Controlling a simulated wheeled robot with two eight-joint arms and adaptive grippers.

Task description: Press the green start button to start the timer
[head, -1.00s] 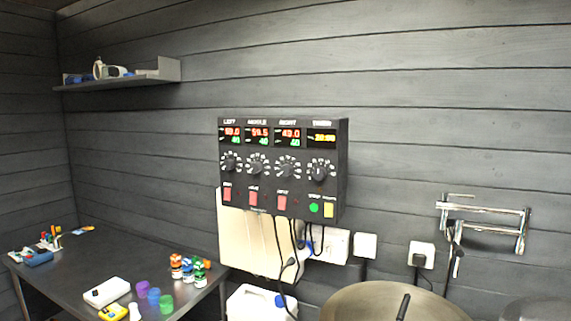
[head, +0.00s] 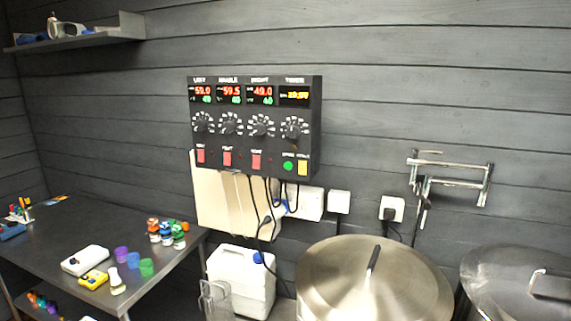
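The black control box (head: 256,128) hangs on the dark plank wall, left of the middle in the head view. The round green start button (head: 288,166) is at its lower right, beside a yellow button (head: 303,168). The timer display (head: 295,96) at the upper right of the box shows orange digits that are hard to read. Three red switches sit along the lower row, left of the green button. Neither of my grippers is in view.
A metal table (head: 150,215) with small bottles and coloured cups stands at the left. A white jerrycan (head: 240,281) and lidded steel kettle (head: 340,275) stand below the box; another kettle (head: 500,270) is at right. Cables hang under the box. A shelf (head: 100,36) is upper left.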

